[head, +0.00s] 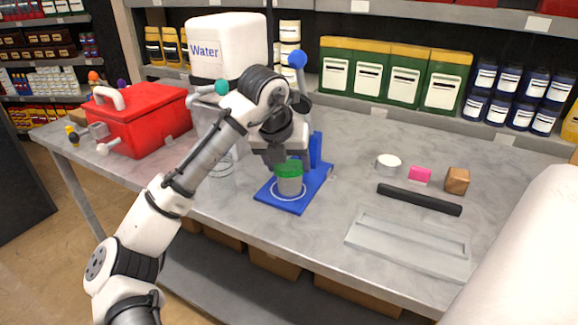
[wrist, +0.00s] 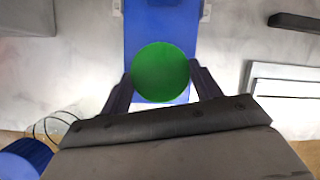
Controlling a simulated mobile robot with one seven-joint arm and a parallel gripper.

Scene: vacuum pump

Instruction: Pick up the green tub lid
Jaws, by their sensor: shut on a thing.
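My gripper (head: 281,163) is directly above and around the lid. In the wrist view the lid is a green disc (wrist: 161,72) between the two dark fingers of my gripper (wrist: 160,88), which are shut on it from both sides.
A clear glass (head: 222,180) stands left of the stand. The red box (head: 140,122) and white water container (head: 228,50) are further left and behind. A black bar (head: 419,199), grey tray (head: 408,245), pink block (head: 419,174) and wooden cube (head: 457,180) lie to the right.

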